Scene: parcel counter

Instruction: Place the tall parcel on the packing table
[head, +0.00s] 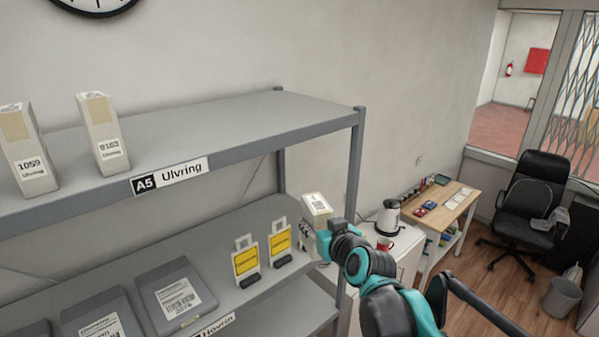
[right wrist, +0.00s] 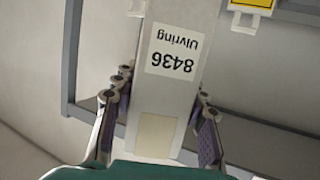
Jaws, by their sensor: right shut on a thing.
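A tall white parcel (head: 316,206) is between the fingers of my right gripper (head: 312,240), beside the right end of the shelf. In the right wrist view, the parcel (right wrist: 170,85) carries a label reading 8436 Ulvring, upside down in the picture, and my right gripper's fingers (right wrist: 160,112) flank it. Two similar tall parcels stand on the top shelf, one labelled 1059 (head: 25,150) and another Ulvring parcel (head: 103,134). No table in view is plainly marked as the packing table. My left gripper is not in view.
The grey shelf's top board (head: 230,125) is bare right of the parcels; its post (head: 355,160) is close to my right gripper. Below are yellow-labelled stands (head: 246,262) and grey packs (head: 175,295). A kettle (head: 388,217), a wooden-topped table (head: 452,205) and an office chair (head: 535,195) stand right.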

